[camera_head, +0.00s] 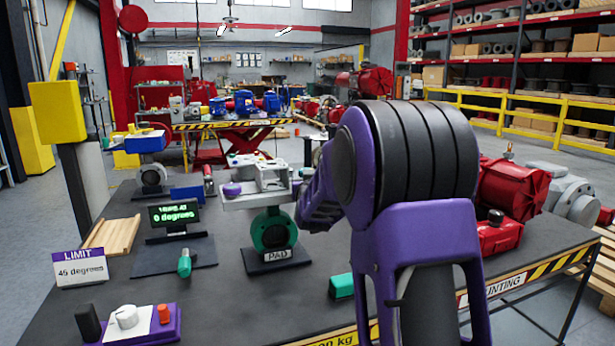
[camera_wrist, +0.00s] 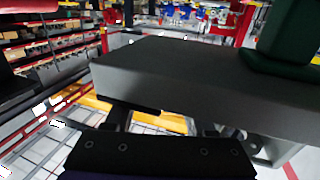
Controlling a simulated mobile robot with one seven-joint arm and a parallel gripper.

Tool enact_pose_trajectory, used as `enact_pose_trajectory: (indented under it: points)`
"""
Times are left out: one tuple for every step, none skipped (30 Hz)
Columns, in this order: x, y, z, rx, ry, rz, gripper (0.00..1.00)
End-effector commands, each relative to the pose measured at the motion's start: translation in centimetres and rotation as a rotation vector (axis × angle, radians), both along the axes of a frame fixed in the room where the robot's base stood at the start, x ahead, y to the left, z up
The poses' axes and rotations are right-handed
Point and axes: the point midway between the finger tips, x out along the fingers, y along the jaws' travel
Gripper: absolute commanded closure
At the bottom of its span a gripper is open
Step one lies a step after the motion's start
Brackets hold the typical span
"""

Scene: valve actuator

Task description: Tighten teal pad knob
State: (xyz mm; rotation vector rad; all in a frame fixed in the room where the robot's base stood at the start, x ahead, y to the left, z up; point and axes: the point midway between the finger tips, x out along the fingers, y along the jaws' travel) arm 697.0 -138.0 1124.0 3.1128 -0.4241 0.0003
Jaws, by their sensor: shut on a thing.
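The green valve (camera_head: 273,230) with the PAD label stands on a dark base in the middle of the bench, with a grey actuator bracket (camera_head: 258,188) on top. In the wrist view, a dark green body (camera_wrist: 290,35) at the upper right looks like this valve. My gripper (camera_wrist: 160,157) shows at the bottom of the wrist view as a dark bar with screws. In the head view my purple arm reaches to the right side of the actuator and hides the gripper's tips. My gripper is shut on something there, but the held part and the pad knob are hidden.
A teal-handled piece (camera_head: 184,263) lies on a dark mat near the display (camera_head: 174,215) reading 0 degrees. A LIMIT 45 degrees sign (camera_head: 82,268), a control box (camera_head: 135,325) and a teal block (camera_head: 341,286) are nearby. Red machines (camera_head: 515,190) stand to the right.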

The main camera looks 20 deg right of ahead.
Motion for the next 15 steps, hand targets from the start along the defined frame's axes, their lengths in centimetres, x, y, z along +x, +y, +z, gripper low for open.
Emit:
enact_pose_trajectory:
  points:
    - [0.03,-0.01,0.23,0.000,-0.004,0.000,1.00]
    - [0.03,-0.01,0.23,0.000,-0.004,0.000,1.00]
    - [0.02,-0.01,0.22,-0.001,-0.004,0.000,1.00]
    - [0.03,-0.01,0.22,-0.001,-0.004,0.000,1.00]
    - [0.02,-0.01,0.22,-0.001,-0.004,0.000,1.00]
    - [0.02,-0.01,0.22,-0.001,-0.004,0.000,1.00]
    - [0.02,-0.01,0.22,-0.001,-0.004,0.000,0.43]
    - [0.02,-0.01,0.22,-0.001,-0.004,0.001,0.38]
    - [0.02,-0.01,0.20,-0.001,-0.004,0.001,0.31]
    - [0.02,-0.01,0.18,-0.001,-0.003,0.001,0.25]
    - [0.02,-0.01,0.16,-0.001,-0.003,0.001,0.20]
    - [0.01,0.01,0.14,-0.001,-0.003,0.001,0.15]
    - [0.01,0.01,0.12,-0.001,-0.002,0.001,0.15]
    - [0.01,0.02,0.10,-0.001,-0.002,0.001,0.15]
    - [0.02,0.04,0.08,-0.001,-0.002,0.002,0.15]
